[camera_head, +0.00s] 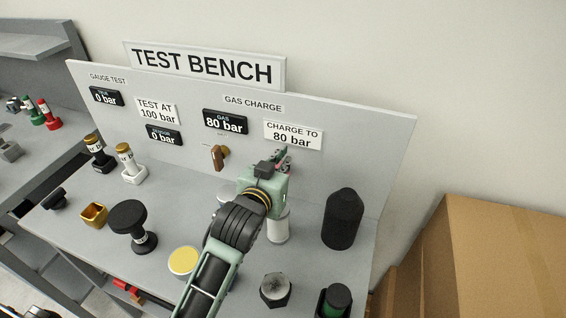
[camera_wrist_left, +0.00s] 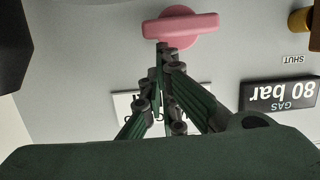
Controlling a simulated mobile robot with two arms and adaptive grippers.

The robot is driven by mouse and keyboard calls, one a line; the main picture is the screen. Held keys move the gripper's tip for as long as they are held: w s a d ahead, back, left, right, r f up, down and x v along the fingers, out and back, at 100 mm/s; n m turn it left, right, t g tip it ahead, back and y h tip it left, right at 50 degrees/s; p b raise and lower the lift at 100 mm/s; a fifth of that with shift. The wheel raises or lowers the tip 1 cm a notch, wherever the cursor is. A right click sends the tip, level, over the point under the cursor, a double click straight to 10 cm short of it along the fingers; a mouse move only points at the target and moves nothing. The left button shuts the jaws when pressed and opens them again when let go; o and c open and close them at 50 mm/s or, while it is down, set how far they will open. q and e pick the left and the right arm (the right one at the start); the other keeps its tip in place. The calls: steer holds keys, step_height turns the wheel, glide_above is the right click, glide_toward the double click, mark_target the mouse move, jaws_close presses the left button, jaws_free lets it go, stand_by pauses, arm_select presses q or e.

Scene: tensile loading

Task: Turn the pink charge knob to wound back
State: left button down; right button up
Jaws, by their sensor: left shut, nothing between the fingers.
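The pink charge knob (camera_wrist_left: 182,27) shows in the left wrist view as a round base with a wide bar grip across it, on the grey panel. The bar lies nearly level in that picture. My left gripper (camera_wrist_left: 164,46) is shut and empty, its fingertips just below the knob in that view; I cannot tell whether they touch it. In the head view my left gripper (camera_head: 283,157) reaches the panel below the "CHARGE TO 80 bar" sign (camera_head: 293,135), and the knob is mostly hidden there. The gas display (camera_head: 225,122) reads 80 bar. My right gripper is not in view.
A brown-orange valve handle (camera_head: 219,157) sits on the panel left of my gripper. A white cylinder (camera_head: 278,228) stands close under my wrist, and a black bottle-shaped part (camera_head: 342,218) stands to the right. A black knobbed part (camera_head: 130,220) and yellow-topped disc (camera_head: 184,262) are left of my arm.

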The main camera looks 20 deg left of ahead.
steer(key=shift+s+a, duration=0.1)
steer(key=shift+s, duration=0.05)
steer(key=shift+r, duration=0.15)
arm_select(q)
steer(key=shift+d+f+m+y+p, duration=0.4)
steer(key=shift+d+m+p, duration=0.2)
steer(key=shift+m, duration=0.3)
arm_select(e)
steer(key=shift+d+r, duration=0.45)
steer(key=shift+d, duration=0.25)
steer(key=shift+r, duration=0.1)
